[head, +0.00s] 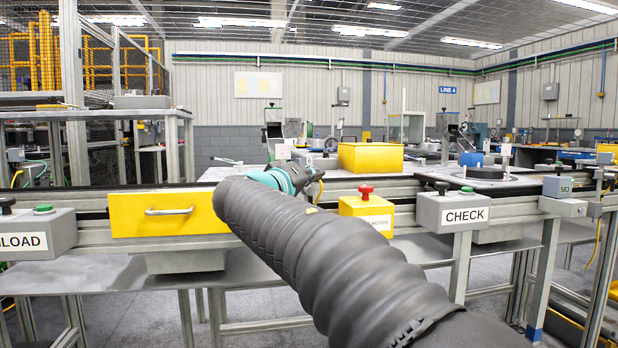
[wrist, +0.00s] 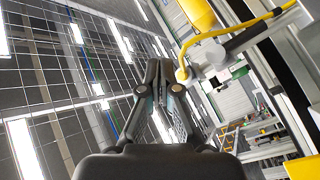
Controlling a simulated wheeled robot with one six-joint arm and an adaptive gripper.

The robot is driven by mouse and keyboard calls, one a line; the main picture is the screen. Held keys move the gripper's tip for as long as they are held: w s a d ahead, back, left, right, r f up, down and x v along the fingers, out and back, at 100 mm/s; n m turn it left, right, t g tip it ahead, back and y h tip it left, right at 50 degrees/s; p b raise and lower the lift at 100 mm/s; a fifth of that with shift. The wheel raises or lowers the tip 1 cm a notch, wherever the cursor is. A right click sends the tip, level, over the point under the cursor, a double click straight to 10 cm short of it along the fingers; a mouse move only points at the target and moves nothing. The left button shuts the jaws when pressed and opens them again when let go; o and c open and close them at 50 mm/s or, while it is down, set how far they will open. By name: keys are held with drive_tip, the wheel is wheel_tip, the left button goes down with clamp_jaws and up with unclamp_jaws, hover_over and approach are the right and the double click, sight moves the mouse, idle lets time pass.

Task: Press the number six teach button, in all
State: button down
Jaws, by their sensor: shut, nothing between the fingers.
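No button that I can read as a number six teach button shows. My gripper (wrist: 158,68) is shut and empty in the wrist view, its fingers together in front of wire mesh and ceiling lights. In the head view my arm reaches forward over the line, and its fingertips cannot be made out. Button boxes line the front rail: a grey CHECK box (head: 456,212) with black and green buttons, a yellow box (head: 364,208) with a red button (head: 366,191), and a grey box at far left (head: 38,237), its label partly cut off, with black and green buttons.
A yellow drawer front (head: 170,214) with a handle sits left of my arm. A yellow block (head: 370,158) stands on the line behind. A small box marked 583 (head: 564,187) is at right. A yellow cable (wrist: 235,30) and grey fixture (wrist: 207,62) are close beside my fingers.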

drive_tip(key=shift+s+d+b, duration=0.2)
drive_tip(key=shift+s+b, duration=0.3)
drive_tip(key=shift+s, duration=0.25)
drive_tip(key=shift+s+d+b, duration=0.2)
drive_tip(key=shift+s+b, duration=0.25)
drive_tip(key=shift+s, duration=0.3)
